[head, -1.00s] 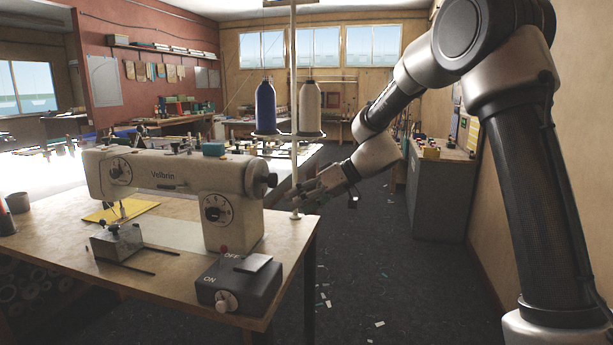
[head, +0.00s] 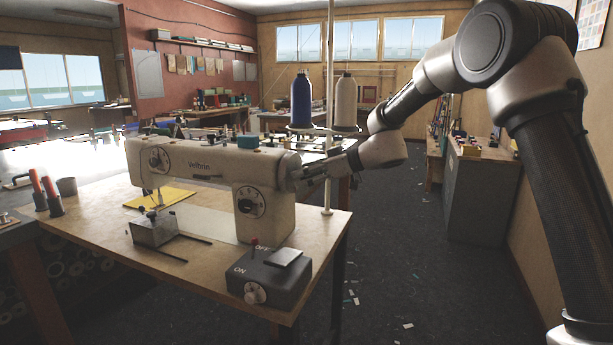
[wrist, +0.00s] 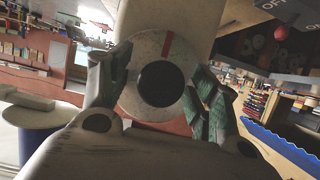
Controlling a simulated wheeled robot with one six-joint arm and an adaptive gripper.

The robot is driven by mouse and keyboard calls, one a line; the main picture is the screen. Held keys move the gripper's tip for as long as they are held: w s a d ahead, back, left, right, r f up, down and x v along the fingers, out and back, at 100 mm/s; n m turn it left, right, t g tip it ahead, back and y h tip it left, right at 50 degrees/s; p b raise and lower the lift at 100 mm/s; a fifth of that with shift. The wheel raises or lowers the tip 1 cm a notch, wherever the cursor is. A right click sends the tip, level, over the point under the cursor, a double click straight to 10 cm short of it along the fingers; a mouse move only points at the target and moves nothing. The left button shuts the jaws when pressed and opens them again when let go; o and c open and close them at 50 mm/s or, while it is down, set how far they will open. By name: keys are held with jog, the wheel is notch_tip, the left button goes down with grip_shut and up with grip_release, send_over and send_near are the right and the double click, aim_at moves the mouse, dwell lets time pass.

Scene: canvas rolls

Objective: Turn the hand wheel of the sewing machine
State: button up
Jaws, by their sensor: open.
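The cream sewing machine (head: 215,172) stands upright on the wooden table. Its hand wheel (wrist: 160,84), a pale disc with a dark hub and a red mark near the top, faces the wrist camera. My gripper (head: 304,170) is at the machine's right end, where it partly hides the wheel in the head view. In the wrist view, my gripper's open fingers (wrist: 156,88) stand on either side of the wheel. I cannot tell if the fingers touch its rim.
A thread stand with a blue cone (head: 301,100) and a cream cone (head: 346,103) rises close behind my gripper, with its pole (head: 329,180) beside it. A dark ON/OFF box (head: 268,276) sits at the table's front right. The floor right of the table is mostly clear.

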jog(key=shift+a, duration=0.1)
jog(key=shift+c, duration=0.2)
jog(key=c, duration=1)
